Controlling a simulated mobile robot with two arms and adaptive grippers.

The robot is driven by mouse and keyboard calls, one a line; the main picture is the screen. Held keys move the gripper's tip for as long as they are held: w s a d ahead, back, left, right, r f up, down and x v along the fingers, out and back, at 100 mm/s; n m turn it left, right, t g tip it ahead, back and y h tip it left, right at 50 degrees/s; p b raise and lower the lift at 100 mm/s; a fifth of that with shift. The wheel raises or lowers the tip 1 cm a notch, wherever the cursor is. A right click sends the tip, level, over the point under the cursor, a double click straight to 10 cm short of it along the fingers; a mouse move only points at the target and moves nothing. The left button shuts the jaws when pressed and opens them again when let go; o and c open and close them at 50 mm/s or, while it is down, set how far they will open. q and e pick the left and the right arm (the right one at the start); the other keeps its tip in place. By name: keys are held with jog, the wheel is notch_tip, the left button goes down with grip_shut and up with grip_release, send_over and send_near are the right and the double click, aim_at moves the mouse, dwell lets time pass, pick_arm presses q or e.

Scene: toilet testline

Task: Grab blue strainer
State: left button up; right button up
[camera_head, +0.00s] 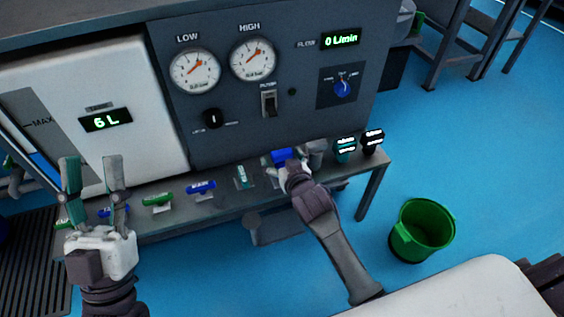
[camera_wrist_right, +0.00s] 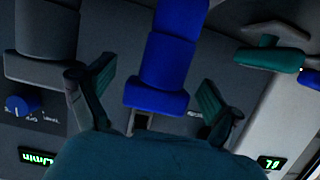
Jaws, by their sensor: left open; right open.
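The blue strainer (camera_head: 282,156) is on the shelf below the gauge panel, partly hidden by my right gripper (camera_head: 287,170). In the right wrist view the blue strainer (camera_wrist_right: 165,65) fills the middle and runs between the spread fingers of my right gripper (camera_wrist_right: 155,88). The fingers are open, with a visible gap on each side of the strainer. My left gripper (camera_head: 91,165) is open and empty, raised in front of the white panel at the left.
A grey piece (camera_head: 316,148) stands right beside the strainer, also in the wrist view (camera_wrist_right: 45,35). Teal (camera_head: 345,150) and black (camera_head: 372,141) pieces are further right. Several valve handles, including a teal one (camera_head: 241,176), line the shelf. A green bin (camera_head: 424,228) stands on the floor.

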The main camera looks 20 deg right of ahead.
jog(key=c, duration=1.3)
jog(key=shift+r, duration=0.1)
jog(key=shift+c, duration=0.2)
